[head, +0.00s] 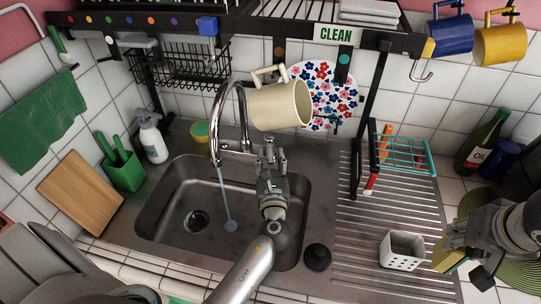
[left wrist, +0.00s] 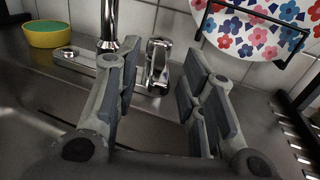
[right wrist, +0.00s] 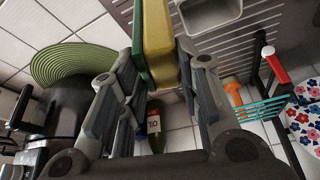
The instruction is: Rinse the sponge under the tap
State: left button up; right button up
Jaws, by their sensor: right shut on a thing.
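The chrome tap (head: 216,125) stands behind the sink (head: 160,205), and a thin blue stream of water (head: 224,195) runs from its spout into the basin. My left gripper (head: 269,150) is over the back of the sink, right of the tap. In the left wrist view its fingers are apart with nothing held, and the tap's lever (left wrist: 158,62) shows beyond, between them. My right gripper (head: 458,250) is at the far right over the counter, shut on the yellow and green sponge (head: 449,258). The sponge also shows between its fingers in the right wrist view (right wrist: 160,40).
A white perforated holder (head: 402,250) and a black plug (head: 317,257) lie between the sponge and basin. A teal wire rack (head: 405,153) is behind. A cream mug (head: 280,106) hangs above my left gripper. An oil bottle (head: 482,140) stands at right.

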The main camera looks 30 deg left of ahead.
pick_arm(q)
jog(key=v, duration=1)
jog(key=shift+r, duration=0.1)
